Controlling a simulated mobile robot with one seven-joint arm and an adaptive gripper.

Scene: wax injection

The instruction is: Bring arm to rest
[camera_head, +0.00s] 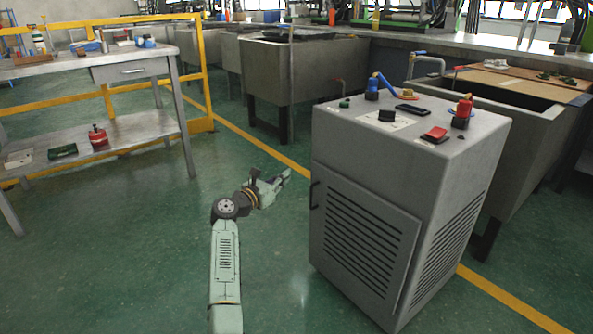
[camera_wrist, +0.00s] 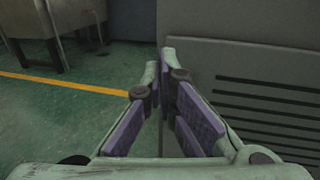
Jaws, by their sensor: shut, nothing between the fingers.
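My arm rises from the bottom of the head view, bends at its elbow and points right. My gripper (camera_head: 284,176) is at its end, a little left of a grey cabinet. In the wrist view my gripper (camera_wrist: 167,70) has its two purple-padded fingers together at the tips, with nothing seen between them. The grey cabinet (camera_head: 365,240) stands to the right of the gripper; its slotted side (camera_wrist: 255,85) fills the right half of the wrist view. I cannot tell the exact gap between the fingertips and the cabinet.
A metal workbench (camera_head: 120,72) stands at the left. Grey tanks (camera_head: 290,70) line the back. Green floor (camera_head: 130,250) is open left of my arm.

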